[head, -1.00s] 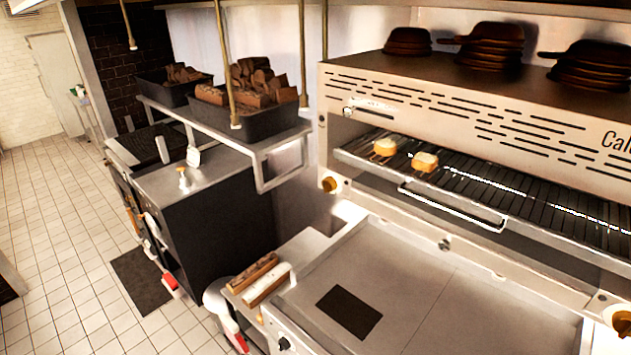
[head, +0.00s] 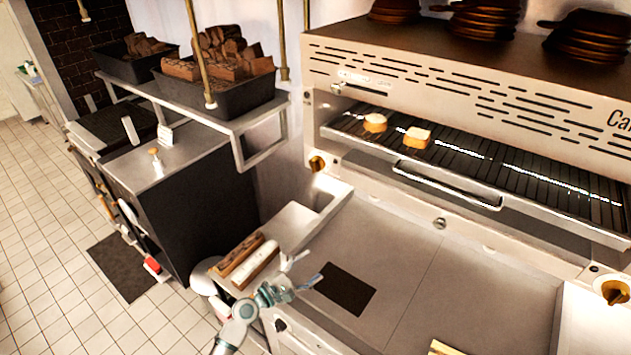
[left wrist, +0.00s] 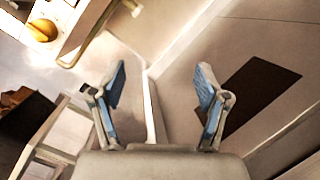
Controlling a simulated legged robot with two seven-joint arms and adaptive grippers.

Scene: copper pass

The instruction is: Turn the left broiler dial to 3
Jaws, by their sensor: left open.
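The left broiler dial (head: 317,163) is a brass-coloured knob on a pale plate at the broiler's front left. It also shows at the top left of the left wrist view (left wrist: 42,30). The setting on it is too small to read. My left gripper (head: 302,268) is open and empty above the front left of the flat griddle, below and nearer than the dial. Its two blue-padded fingers stand apart in the left wrist view (left wrist: 160,88), with the dial ahead and to the left, not touched. My right gripper is not in view.
The broiler (head: 470,100) holds two bread pieces on its rack, with a rack handle (head: 445,190) in front. A second brass dial (head: 614,291) is at right. A wood-filled bin (head: 215,95) stands on a shelf.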

